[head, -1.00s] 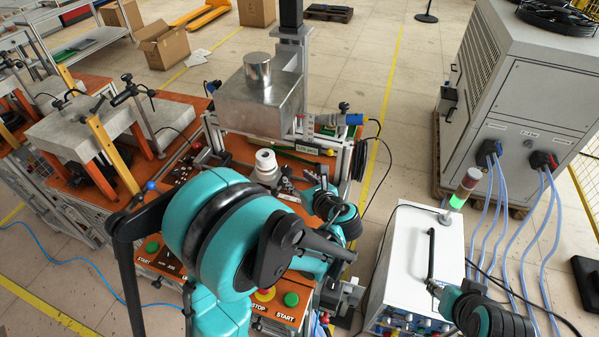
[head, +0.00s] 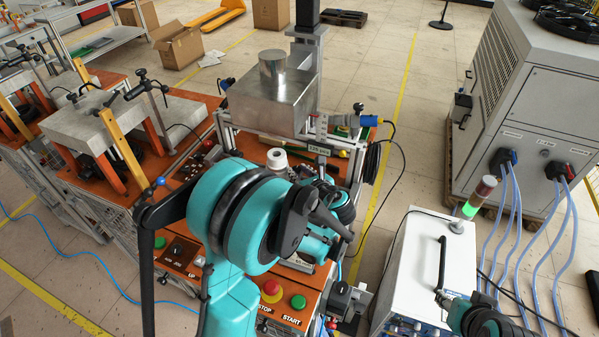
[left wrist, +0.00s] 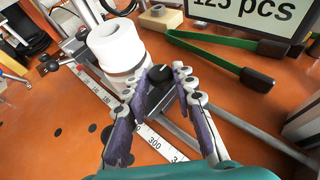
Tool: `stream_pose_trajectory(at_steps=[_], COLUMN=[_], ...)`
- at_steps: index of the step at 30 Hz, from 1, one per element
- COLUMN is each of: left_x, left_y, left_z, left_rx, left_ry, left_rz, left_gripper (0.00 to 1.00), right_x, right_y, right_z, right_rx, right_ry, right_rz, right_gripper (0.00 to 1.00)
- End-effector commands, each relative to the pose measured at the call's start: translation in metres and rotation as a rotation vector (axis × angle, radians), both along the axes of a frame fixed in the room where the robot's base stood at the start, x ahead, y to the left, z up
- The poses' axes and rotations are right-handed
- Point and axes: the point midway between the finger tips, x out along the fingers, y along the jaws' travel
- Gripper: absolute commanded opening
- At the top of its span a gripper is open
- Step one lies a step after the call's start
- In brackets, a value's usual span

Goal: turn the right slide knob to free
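In the left wrist view, a small round black knob (left wrist: 181,71) sits just beyond and between the fingertips of my left gripper (left wrist: 170,82). The purple-padded fingers are apart with a narrow gap, and I see no firm grip on the knob. A scale rail (left wrist: 150,137) with printed numbers runs below the fingers. A white cylinder (left wrist: 117,47) stands just left of the fingertips. In the head view, my teal left arm hides the fingertips and most of the knob area. My right gripper (head: 446,298) shows small at the lower right; its fingers are unclear.
Green-handled tongs (left wrist: 225,60) and a "125 pcs" sign (left wrist: 262,14) are close by on the orange worktop (left wrist: 60,135). A metal box (head: 268,100) stands behind. A white unit (head: 415,265) with a signal lamp and a large grey cabinet (head: 545,120) stand at the right.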

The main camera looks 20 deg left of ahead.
Motion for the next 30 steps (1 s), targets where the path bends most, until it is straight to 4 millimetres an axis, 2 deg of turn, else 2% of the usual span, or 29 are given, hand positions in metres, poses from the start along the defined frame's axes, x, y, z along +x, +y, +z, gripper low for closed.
stream_pose_trajectory(at_steps=[11, 30], left_x=[0.0016, 0.01], left_y=[-0.0018, -0.0056], left_z=[-0.0003, -0.0003], left_rx=[0.001, -0.001], left_ry=[0.0, -0.001], left_rz=[0.052, 0.447], left_gripper=[0.0, 0.0], right_x=[0.0, 0.0001], right_y=[0.0, 0.0], right_z=[-0.0017, -0.0075], right_rx=[0.0, 0.0], right_ry=[0.0, 0.0], right_rz=[0.0, 0.0], right_gripper=[0.4, 0.4])
